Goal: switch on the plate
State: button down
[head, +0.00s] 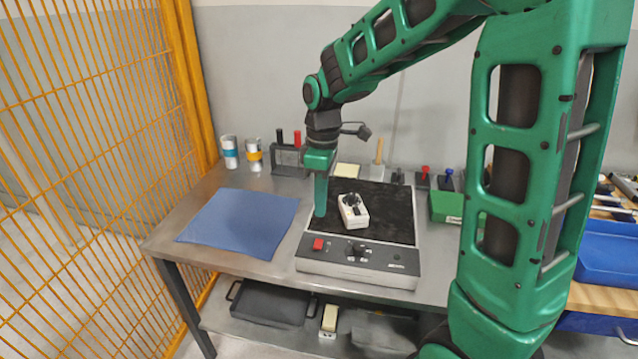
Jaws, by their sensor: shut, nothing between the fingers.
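The plate (386,199) is a flat box with a black top and a light grey front panel, standing on the metal bench. Its front panel carries a red switch (318,244) at the left and a black knob (358,250) near the middle. A small white device (352,211) with black parts lies on the black top. My gripper (320,214) points down, shut and empty, over the left part of the plate, behind the red switch. I cannot tell whether the fingertips touch the surface. Whether the switch is on or off is too small to tell.
A blue cloth (239,221) lies left of the plate. Two cans (230,152), a dark rack (289,158) and a green box (447,206) stand along the back. A yellow mesh fence (95,130) borders the left. Blue bins (606,254) are at the right.

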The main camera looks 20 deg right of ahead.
jog(key=r, duration=0.5)
jog(key=shift+w+d+r, duration=0.15)
jog(key=shift+w+r, duration=0.15)
jog(key=shift+r, duration=0.05)
jog(key=shift+d, duration=0.1)
jog(key=s+d+f+m, duration=0.1)
jog(key=s+d+m, duration=0.7)
jog(key=s, duration=0.5)
jog(key=s+d+f+m, duration=0.1)
jog(key=s+d+m, duration=0.7)
jog(key=s, duration=0.5)
jog(key=shift+f+m+t, duration=0.35)
jog(key=shift+m+t, duration=0.05)
jog(key=shift+m, duration=0.3)
jog(key=shift+s+d, duration=0.1)
jog(key=shift+s, duration=0.05)
